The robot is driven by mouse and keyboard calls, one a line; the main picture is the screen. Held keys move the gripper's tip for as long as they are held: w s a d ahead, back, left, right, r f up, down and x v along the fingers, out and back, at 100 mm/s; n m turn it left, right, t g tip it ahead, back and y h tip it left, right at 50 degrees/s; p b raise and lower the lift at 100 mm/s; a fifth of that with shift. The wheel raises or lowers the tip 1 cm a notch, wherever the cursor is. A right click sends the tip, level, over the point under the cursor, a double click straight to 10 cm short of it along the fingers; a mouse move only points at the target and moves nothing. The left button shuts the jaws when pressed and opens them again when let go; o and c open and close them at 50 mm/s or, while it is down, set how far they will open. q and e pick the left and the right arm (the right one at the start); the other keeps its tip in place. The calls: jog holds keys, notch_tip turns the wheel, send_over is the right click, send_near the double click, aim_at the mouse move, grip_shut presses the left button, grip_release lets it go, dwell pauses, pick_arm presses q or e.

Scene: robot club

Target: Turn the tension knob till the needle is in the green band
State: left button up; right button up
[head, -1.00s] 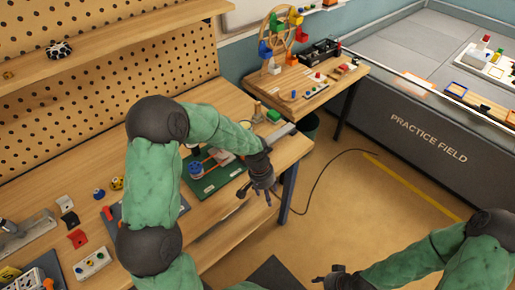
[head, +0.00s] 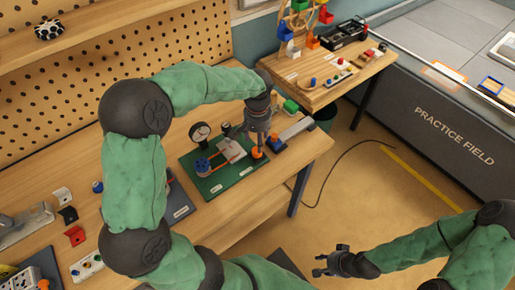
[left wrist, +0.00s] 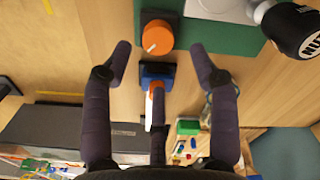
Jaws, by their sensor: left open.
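The orange knob (head: 257,152) stands at the right end of a green board (head: 231,182) on the workbench. In the left wrist view the knob (left wrist: 157,38) shows a white line on its top. A round white-faced gauge (head: 199,132) stands at the board's back edge; its needle and green band are too small to read. My left gripper (head: 259,143) is open, pointing down over the knob. In the left wrist view its fingertips (left wrist: 161,52) are spread on both sides, short of the knob and apart from it. My right gripper (head: 328,266) is open and empty above the floor.
A blue block with an orange part (head: 277,143) stands just right of the knob and also shows between the fingers in the left wrist view (left wrist: 158,72). A black jar marked NUT (left wrist: 292,28) is near. Several small parts lie on the bench at left.

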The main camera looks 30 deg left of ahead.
pick_arm(q)
jog(key=shift+f+b, duration=0.6)
jog(key=shift+f, duration=2.2)
jog(key=shift+r, duration=0.1)
jog(key=c, duration=1.1)
